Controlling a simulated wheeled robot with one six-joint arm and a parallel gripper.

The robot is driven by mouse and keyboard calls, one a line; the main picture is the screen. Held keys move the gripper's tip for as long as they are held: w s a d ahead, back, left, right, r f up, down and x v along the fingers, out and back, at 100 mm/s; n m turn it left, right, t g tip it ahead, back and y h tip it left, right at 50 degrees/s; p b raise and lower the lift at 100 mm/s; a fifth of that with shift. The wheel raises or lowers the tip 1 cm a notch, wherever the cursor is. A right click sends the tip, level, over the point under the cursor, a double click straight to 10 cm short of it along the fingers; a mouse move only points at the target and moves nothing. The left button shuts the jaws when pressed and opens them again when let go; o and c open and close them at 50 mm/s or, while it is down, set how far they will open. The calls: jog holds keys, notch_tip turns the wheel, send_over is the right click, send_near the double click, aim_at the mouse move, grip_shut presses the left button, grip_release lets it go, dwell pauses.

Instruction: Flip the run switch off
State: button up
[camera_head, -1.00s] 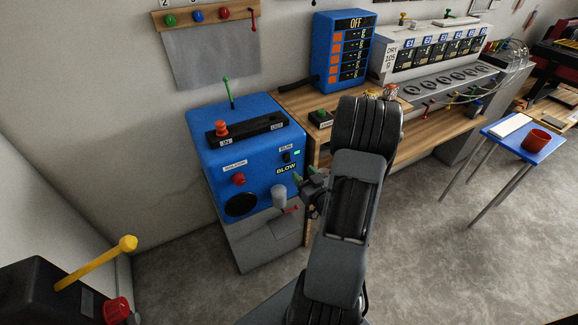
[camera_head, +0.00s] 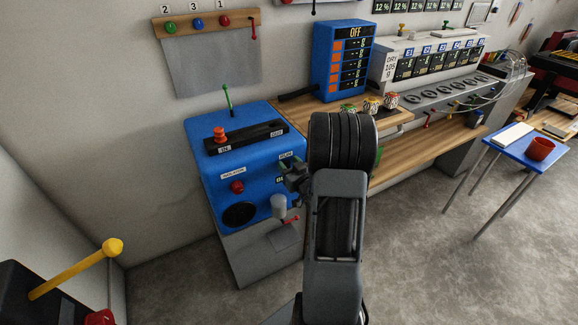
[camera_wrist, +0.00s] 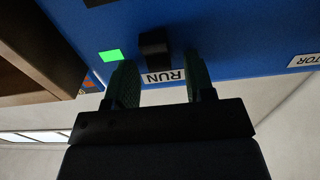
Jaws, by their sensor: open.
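The run switch (camera_wrist: 155,47) is a small black rocker or toggle on the front of the blue machine (camera_head: 210,175). In the wrist view it stands between and just beyond my fingertips, above an upside-down RUN label (camera_wrist: 163,77). A lit green light (camera_wrist: 111,55) is beside it. My gripper (camera_wrist: 158,80) is open, with one green finger on each side of the switch and label. I cannot tell whether a finger touches the switch. In the head view my gripper (camera_head: 292,172) is at the machine's upper right front and hides the switch.
A red knob (camera_head: 237,187) sits left of my gripper, with an orange-red knob (camera_head: 219,134) on the machine's top. A grey cup-like part (camera_head: 279,207) is just below. The wooden bench (camera_head: 430,149) stands to the right. Open floor lies in front.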

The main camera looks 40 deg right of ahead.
grip_shut()
jog(key=shift+f+t+b, duration=0.3)
jog(key=shift+f+b, duration=0.15)
jog(key=shift+b, duration=0.7)
jog(key=shift+f+t+b, duration=0.15)
jog(key=shift+t+b, duration=0.15)
jog(key=shift+b, duration=0.75)
jog(key=t+b, duration=0.2)
jog(key=b, duration=0.4)
jog(key=shift+s+f, duration=0.1)
jog(key=shift+s, duration=0.1)
jog(key=shift+r+t+b, duration=0.3)
jog(key=shift+t+b, duration=0.2)
jog(key=shift+b, duration=0.65)
grip_release()
